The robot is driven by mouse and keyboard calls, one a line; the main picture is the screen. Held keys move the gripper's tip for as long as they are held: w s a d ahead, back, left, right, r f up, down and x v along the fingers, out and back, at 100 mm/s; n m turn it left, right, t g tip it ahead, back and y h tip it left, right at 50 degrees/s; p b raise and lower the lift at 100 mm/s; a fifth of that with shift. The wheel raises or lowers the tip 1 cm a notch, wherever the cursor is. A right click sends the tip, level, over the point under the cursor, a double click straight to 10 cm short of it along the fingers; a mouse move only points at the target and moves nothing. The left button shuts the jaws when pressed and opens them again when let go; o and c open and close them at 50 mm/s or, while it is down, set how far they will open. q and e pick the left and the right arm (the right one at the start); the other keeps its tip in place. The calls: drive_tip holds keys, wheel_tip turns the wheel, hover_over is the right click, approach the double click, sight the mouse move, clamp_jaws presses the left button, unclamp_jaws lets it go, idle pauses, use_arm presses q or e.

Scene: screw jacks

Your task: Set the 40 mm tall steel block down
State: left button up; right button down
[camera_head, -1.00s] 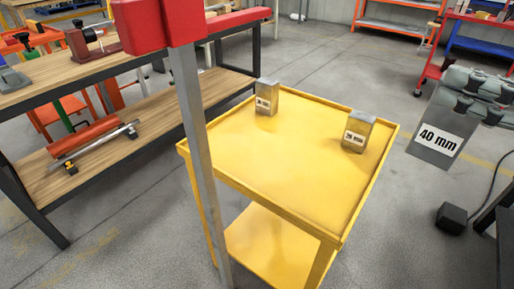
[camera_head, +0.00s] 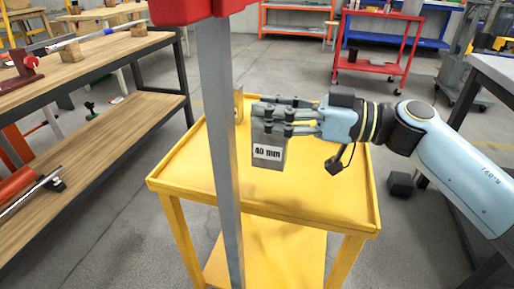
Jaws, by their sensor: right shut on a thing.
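The 40 mm steel block (camera_head: 268,153) is grey with a white label reading "40 mm". My right gripper (camera_head: 272,117) is shut on its upper part, with the arm coming in from the right. The block hangs in front of the yellow cart's top tray (camera_head: 190,170), apparently above it; the gap beneath is hard to judge. Another block (camera_head: 239,105) shows as a narrow strip at the tray's far side, mostly hidden by the grey post and my right gripper. My left gripper is not in view.
A grey upright post (camera_head: 222,150) with a red top (camera_head: 190,10) crosses the view in front of the cart. A wooden workbench (camera_head: 90,60) stands at left. The tray's near part is bare. A red cart (camera_head: 375,65) stands farther back.

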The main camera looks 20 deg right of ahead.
sight(286, 146)
drive_tip(key=shift+s+a+f, duration=0.1)
drive_tip(key=shift+a+f, duration=0.25)
drive_tip(key=shift+a, duration=0.3)
drive_tip(key=shift+s+a+f, duration=0.1)
drive_tip(key=shift+a+f, duration=0.2)
drive_tip(key=shift+a, duration=0.3)
wheel_tip(286, 146, down, 4)
drive_tip(key=b, duration=0.2)
drive_tip(key=shift+b, duration=0.3)
drive_tip(key=shift+f, duration=0.15)
drive_tip(key=c, duration=1.3)
unclamp_jaws()
drive_tip(key=o, duration=0.5)
drive_tip(key=shift+c, duration=0.2)
drive_tip(key=shift+s+d, duration=0.1)
drive_tip(key=shift+d, duration=0.05)
drive_tip(key=p+v, duration=0.1)
drive_tip(key=v, duration=0.5)
drive_tip(key=shift+s+d, duration=0.2)
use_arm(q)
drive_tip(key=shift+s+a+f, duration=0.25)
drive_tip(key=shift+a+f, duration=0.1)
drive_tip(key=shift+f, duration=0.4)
use_arm(e)
drive_tip(key=shift+s+d, duration=0.2)
drive_tip(key=shift+d, duration=0.1)
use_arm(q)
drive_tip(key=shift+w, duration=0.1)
